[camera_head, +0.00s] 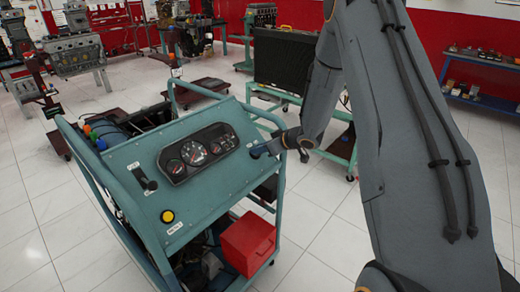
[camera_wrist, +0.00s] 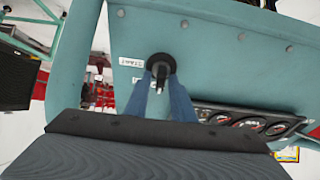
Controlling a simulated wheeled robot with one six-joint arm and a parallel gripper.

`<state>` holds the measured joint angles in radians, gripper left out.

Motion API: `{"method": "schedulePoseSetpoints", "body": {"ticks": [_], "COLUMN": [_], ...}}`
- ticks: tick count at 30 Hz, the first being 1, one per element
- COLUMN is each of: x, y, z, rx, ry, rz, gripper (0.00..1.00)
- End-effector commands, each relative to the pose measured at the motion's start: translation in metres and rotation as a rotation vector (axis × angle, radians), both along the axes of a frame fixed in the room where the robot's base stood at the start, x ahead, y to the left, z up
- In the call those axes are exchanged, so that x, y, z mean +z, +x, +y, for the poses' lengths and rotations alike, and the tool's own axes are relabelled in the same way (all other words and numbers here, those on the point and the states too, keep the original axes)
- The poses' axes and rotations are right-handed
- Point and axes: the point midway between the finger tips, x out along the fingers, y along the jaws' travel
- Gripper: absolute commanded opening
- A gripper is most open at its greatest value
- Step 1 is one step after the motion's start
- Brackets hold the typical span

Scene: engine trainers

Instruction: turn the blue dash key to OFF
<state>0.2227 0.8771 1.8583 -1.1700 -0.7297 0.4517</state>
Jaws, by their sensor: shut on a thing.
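The teal engine trainer's sloped dash panel (camera_head: 215,185) stands left of my arm in the head view. My gripper (camera_head: 262,151) reaches the panel's right end, beside the gauge cluster. In the wrist view, my gripper's two blue fingers (camera_wrist: 162,86) close around the dash key (camera_wrist: 162,76), which looks dark there at a round black switch (camera_wrist: 160,62). The key's blue part cannot be told apart from the fingers. A white label reading START (camera_wrist: 130,62) is beside the switch. A smaller label below it is partly hidden, and the key's angle is hard to tell.
The gauge cluster (camera_head: 197,151), a black lever (camera_head: 143,176) and a yellow button (camera_head: 167,216) are on the panel. A teal tube frame (camera_head: 270,117) borders it. A red box (camera_head: 247,243) sits low in front. Open tiled floor lies to the left.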

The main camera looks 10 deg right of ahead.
Motion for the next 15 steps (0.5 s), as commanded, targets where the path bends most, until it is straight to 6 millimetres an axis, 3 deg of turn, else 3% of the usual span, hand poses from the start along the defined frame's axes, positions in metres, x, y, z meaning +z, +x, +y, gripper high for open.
{"method": "schedulePoseSetpoints", "body": {"ticks": [8, 9, 10, 15], "x": [0.0002, 0.0002, 0.0002, 0.0001], "y": [0.0001, 0.0001, 0.0001, 0.0], "z": [-0.0005, -0.0005, -0.0005, -0.0003], "rx": [0.0, 0.0, 0.0, -0.001], "ry": [-0.001, -0.001, -0.001, 0.0], "rz": [-0.001, -0.001, -0.001, 0.0], "gripper": [0.0, 0.24, 0.28, 0.28]}}
